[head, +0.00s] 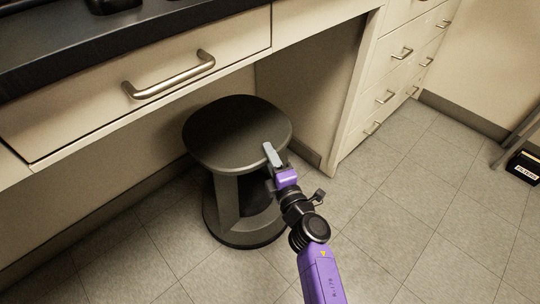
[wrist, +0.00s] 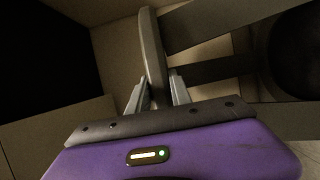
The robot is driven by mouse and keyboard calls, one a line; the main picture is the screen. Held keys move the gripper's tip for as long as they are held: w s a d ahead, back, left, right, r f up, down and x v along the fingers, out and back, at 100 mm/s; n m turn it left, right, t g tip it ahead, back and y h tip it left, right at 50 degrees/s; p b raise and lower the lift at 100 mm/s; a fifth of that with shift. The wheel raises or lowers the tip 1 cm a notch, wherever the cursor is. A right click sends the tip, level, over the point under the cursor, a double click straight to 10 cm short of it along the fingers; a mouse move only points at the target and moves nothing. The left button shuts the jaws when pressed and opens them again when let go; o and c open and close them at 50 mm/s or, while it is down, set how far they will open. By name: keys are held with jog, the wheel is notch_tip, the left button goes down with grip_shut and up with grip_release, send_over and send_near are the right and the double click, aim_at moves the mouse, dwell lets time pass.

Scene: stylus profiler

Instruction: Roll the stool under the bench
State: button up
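The stool (head: 237,125) has a dark rounded seat on an open-sided pedestal with a round base. It stands upright on the floor, partly beneath the bench (head: 335,20) and partly in front of it. My gripper (head: 271,155) is at the right front rim of the seat, one finger lying over the top. In the wrist view, the seat (wrist: 151,50) appears edge-on and its rim lies between the two fingers of my gripper (wrist: 158,92), which look closed on it. The finger below the seat is hidden in the head view.
A drawer with a metal handle (head: 170,76) is above the left of the knee space. A drawer cabinet (head: 385,80) bounds it on the right. Tiled floor (head: 420,210) is clear at front right. A small black and yellow box (head: 525,167) is at the far right.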

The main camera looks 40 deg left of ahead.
jog(key=o, duration=0.4)
jog(key=shift+a, duration=0.15)
jog(key=shift+o, duration=0.2)
jog(key=p+v, duration=0.5)
jog(key=v, duration=0.2)
jog(key=shift+s+d, duration=0.2)
jog(key=shift+d, duration=0.15)
